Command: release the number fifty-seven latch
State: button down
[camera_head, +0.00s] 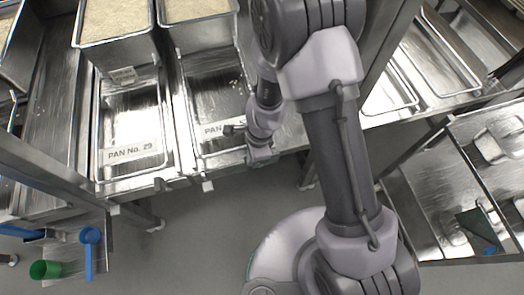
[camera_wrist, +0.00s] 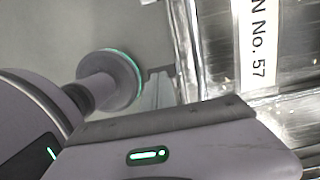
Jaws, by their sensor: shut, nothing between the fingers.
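The number 57 pan (camera_wrist: 290,120) is on the right of the wrist view, its label (camera_wrist: 257,45) reading "N No. 57". In the head view, a middle pan (camera_head: 207,100) has a label (camera_head: 213,129) partly hidden by my gripper (camera_head: 233,130). My gripper is shut and empty, over the front part of this pan; I cannot tell whether it touches anything. A small pale tab (camera_head: 207,185) shows at the front edge below this pan; I cannot tell whether it is the latch or what state it is in.
Pan No. 29 (camera_head: 130,115) sits to the left. Rice-filled bins (camera_head: 116,22) stand behind. Blue and green scoops (camera_head: 45,269) lie at lower left. Steel trays (camera_head: 440,70) lie to the right. Open floor (camera_head: 200,240) lies in front of the counter.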

jog(key=s+a+f+b, duration=0.2)
jog(key=a+f+b, duration=0.4)
jog(key=a+f, duration=0.3)
jog(key=shift+s+a, duration=0.2)
jog(key=shift+s, duration=0.1)
jog(key=shift+f, duration=0.15)
dwell(0.6)
